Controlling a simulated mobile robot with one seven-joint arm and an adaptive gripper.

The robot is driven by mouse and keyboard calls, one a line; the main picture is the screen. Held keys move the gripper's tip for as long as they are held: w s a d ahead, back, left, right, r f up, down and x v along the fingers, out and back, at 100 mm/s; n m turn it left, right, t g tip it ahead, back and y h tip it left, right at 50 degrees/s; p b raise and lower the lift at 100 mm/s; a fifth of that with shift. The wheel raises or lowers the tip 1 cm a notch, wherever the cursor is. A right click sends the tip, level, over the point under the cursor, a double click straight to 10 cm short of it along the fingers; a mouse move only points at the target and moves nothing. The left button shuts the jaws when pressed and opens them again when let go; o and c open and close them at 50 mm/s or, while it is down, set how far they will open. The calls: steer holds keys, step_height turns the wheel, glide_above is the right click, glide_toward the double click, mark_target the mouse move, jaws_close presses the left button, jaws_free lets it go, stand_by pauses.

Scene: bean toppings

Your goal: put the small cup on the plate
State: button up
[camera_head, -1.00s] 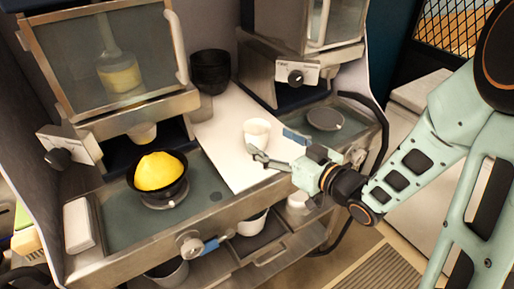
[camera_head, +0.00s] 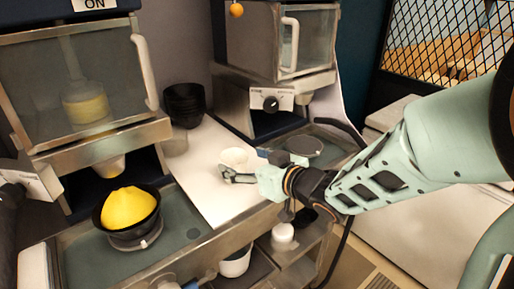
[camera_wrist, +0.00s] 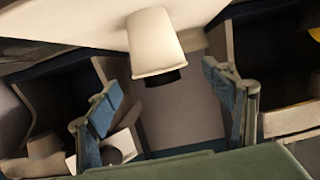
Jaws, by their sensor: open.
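The small white cup (camera_head: 235,158) stands on the white counter strip between the two machines. In the wrist view the cup (camera_wrist: 155,42) shows ahead of the fingers, in the gap between them. My gripper (camera_head: 236,174) is just in front of the cup in the head view and overlaps its lower part. Its two fingers (camera_wrist: 163,90) are spread in the wrist view, with nothing gripped. A flat grey round disc (camera_head: 304,146), likely the plate, lies on the right machine's tray, right of the cup.
A black bowl with a yellow heap (camera_head: 128,210) sits on the left machine's tray. Stacked black bowls (camera_head: 184,104) stand at the back left of the strip. The right machine (camera_head: 270,100) rises behind the cup. White containers (camera_head: 236,262) are on the shelf below.

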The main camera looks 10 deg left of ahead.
mark_target(227, 153)
steer(key=shift+x, duration=2.65)
steer(key=shift+c, duration=0.3)
steer(key=c, duration=0.9)
steer(key=shift+o, duration=0.2)
steer(key=shift+r, duration=0.25)
